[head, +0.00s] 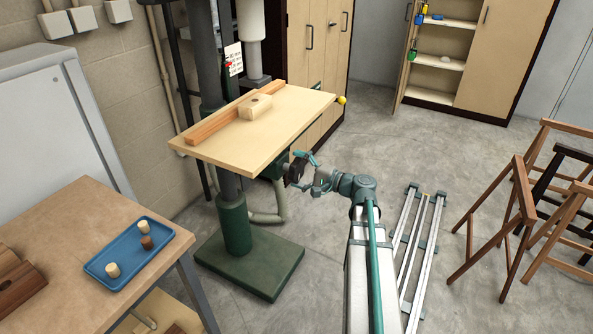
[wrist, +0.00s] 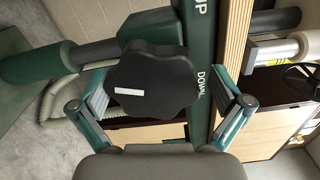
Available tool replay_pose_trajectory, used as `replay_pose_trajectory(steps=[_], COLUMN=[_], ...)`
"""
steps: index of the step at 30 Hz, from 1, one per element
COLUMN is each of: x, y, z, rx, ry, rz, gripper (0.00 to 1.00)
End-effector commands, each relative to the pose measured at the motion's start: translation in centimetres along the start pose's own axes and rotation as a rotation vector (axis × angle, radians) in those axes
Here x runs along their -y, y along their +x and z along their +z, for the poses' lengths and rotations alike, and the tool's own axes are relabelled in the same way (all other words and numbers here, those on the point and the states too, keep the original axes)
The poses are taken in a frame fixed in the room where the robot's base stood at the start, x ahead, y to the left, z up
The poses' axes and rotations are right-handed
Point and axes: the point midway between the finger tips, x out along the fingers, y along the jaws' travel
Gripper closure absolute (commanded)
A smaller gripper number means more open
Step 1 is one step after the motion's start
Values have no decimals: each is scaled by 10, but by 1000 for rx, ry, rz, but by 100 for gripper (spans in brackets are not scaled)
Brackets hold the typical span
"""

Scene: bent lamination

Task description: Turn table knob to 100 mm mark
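The table knob (wrist: 155,75) is black and lobed, with a white pointer strip on its face. In the wrist view the strip lies near the lower left of the face, almost level. In the head view the knob (head: 291,170) is a small dark shape under the drill press table's near edge. In the head view my gripper (head: 306,165) is close to the knob.
The wooden drill press table (head: 285,130) carries a fence (head: 210,127) and a wooden block (head: 255,107). A yellow ball (head: 341,100) is at its right corner. A workbench with a blue tray (head: 108,277) is at left.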

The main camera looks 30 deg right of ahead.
Motion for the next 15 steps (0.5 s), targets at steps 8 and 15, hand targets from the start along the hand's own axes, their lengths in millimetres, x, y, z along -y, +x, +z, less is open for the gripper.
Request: replay_pose_trajectory(steps=[8,15], x=[3,2], y=[-4,-33], z=[0,0], rx=[-3,-7], ry=[1,1], rz=[-8,-7], gripper=[0,0])
